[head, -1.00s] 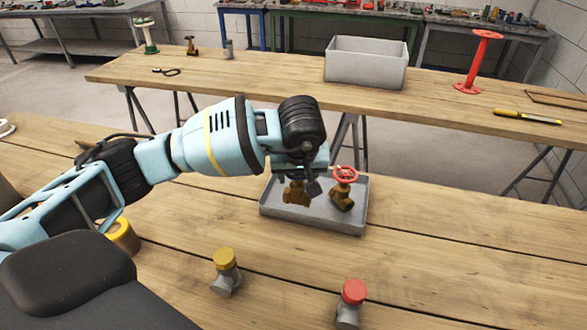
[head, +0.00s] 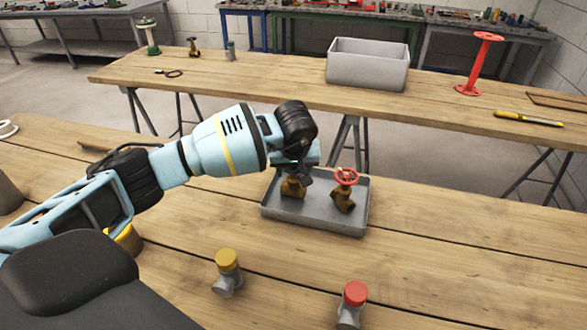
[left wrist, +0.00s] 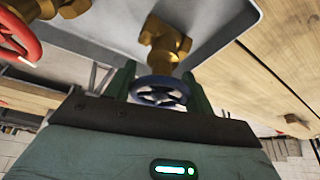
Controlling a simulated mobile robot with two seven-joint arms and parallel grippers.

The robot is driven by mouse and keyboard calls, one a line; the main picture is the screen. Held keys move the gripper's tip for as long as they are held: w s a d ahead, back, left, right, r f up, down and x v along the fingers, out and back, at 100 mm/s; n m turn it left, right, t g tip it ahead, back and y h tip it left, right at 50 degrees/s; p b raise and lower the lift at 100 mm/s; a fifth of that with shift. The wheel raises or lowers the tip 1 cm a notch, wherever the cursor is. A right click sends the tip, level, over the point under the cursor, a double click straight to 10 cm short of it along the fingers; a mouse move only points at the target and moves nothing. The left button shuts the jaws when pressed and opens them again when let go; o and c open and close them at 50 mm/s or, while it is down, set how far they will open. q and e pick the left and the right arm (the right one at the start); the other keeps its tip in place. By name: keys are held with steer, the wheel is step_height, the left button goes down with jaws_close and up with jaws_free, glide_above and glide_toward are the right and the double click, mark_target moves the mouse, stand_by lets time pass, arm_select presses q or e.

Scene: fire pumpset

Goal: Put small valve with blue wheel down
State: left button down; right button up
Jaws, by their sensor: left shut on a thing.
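The small brass valve (head: 292,187) is at the left part of the grey metal tray (head: 315,217). Its blue wheel (left wrist: 160,91) shows in the left wrist view, between the green fingers, with the brass body (left wrist: 163,45) beyond it. My left gripper (head: 296,168) is above the tray and shut on this valve. In the head view the gripper covers the wheel. I cannot tell whether the valve's base touches the tray floor. A brass valve with a red wheel (head: 345,177) stands beside it on the right in the tray. My right gripper is not in view.
A fitting with a yellow cap (head: 227,261) and one with a red cap (head: 354,294) stand on the near table. The near table's right side is clear.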

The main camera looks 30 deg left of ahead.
arm_select(q)
steer(key=shift+f, duration=0.2)
steer(key=c, duration=0.6)
jaws_free()
steer(key=shift+o, duration=0.2)
steer(key=shift+s+r, duration=0.1)
steer(key=shift+r, duration=0.4)
steer(key=v, duration=1.1)
steer(key=shift+p, duration=0.3)
steer(key=shift+s+d, duration=0.1)
steer(key=shift+d, duration=0.05)
